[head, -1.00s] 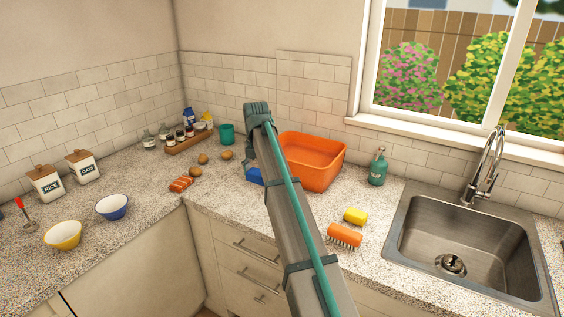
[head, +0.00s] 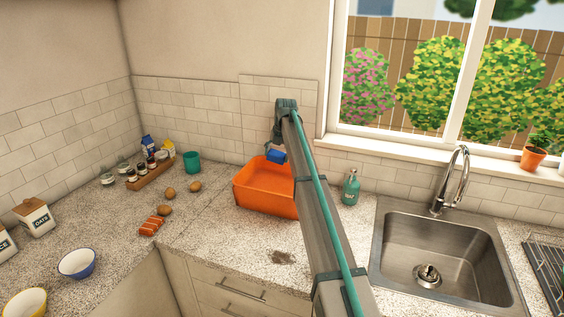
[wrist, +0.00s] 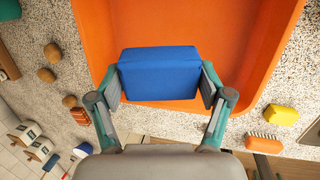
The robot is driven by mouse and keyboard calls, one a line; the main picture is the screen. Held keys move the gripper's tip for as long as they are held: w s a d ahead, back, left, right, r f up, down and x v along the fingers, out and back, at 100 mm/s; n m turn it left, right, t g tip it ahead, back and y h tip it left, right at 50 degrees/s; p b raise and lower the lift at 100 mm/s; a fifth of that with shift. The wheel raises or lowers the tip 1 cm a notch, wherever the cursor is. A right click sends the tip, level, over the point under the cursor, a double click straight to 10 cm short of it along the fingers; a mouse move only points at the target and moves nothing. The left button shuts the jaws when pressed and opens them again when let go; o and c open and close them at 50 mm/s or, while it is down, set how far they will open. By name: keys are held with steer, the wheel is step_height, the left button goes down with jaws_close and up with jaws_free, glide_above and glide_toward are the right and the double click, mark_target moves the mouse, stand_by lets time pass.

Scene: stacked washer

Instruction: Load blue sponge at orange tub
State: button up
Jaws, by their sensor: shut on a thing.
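The blue sponge (head: 277,156) is held up in the head view, over the rear right part of the orange tub (head: 262,190). My gripper (wrist: 160,80) is shut on the blue sponge in the wrist view, one finger at each short side. In that view the tub (wrist: 85,30) spreads out behind and below the sponge, and its floor shows empty where visible. The sponge is above the tub, apart from its floor. My arm hides the right side of the tub in the head view.
A soap bottle (head: 350,188) and sink (head: 440,260) are right of the tub. A yellow sponge (wrist: 282,115) and orange brush (wrist: 268,143) lie beside it. Left are a teal cup (head: 192,162), a spice tray (head: 150,172) and potatoes (head: 168,192). A dark stain marks the front counter.

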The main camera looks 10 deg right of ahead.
steer(key=shift+w+d, duration=0.15)
steer(key=shift+w, duration=0.2)
steer(key=shift+s+f+t, duration=0.1)
steer(key=shift+f+t, duration=0.15)
steer(key=shift+t, duration=0.05)
step_height(320, 180, down, 9)
steer(key=b, duration=0.3)
steer(key=shift+r, duration=0.15)
stand_by(0.7)
steer(key=shift+r+p, duration=0.85)
steer(key=shift+r, duration=2.9)
steer(key=shift+r+p, duration=0.5)
steer(key=shift+r, duration=1.5)
